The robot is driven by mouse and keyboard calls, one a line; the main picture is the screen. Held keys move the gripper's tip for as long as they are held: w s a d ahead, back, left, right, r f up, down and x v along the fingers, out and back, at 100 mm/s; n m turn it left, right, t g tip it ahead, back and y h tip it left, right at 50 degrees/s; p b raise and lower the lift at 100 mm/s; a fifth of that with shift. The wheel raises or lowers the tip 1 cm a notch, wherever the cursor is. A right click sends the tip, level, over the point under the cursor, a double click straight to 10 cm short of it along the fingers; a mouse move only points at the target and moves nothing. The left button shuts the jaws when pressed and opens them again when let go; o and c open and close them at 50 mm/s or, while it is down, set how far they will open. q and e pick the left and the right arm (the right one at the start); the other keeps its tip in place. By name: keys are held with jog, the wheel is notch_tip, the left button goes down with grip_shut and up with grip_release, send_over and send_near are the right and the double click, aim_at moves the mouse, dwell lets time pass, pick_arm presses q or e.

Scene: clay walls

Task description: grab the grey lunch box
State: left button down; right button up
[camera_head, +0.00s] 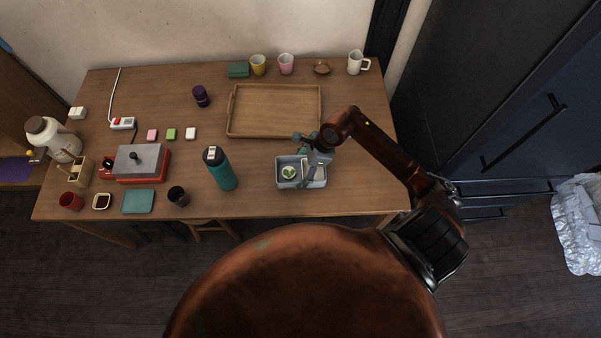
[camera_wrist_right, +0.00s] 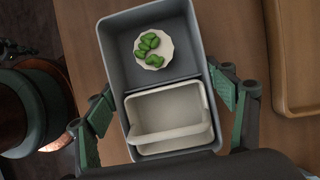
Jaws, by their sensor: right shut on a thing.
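The grey lunch box (camera_head: 279,177) sits near the front edge of the table, right of the teal bottle. In the right wrist view the grey lunch box (camera_wrist_right: 113,55) fills the middle. It holds a small white dish with green pieces (camera_wrist_right: 153,47) and a pale inner container (camera_wrist_right: 168,112). My right gripper (camera_head: 309,162) is over the box from behind. In the wrist view the right gripper's (camera_wrist_right: 172,101) green fingers lie on either side of the box, and it is shut on it. My left gripper is not in view.
A wooden tray (camera_head: 231,122) lies just behind the box. The teal bottle (camera_head: 222,172) and a dark cup (camera_head: 178,195) stand to its left. Cups (camera_head: 286,65) and a mug (camera_head: 355,63) line the back edge. The table right of the box is clear.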

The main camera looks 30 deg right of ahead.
jog(key=c, duration=0.6)
jog(key=shift+o, duration=0.2)
jog(key=shift+r, duration=0.1)
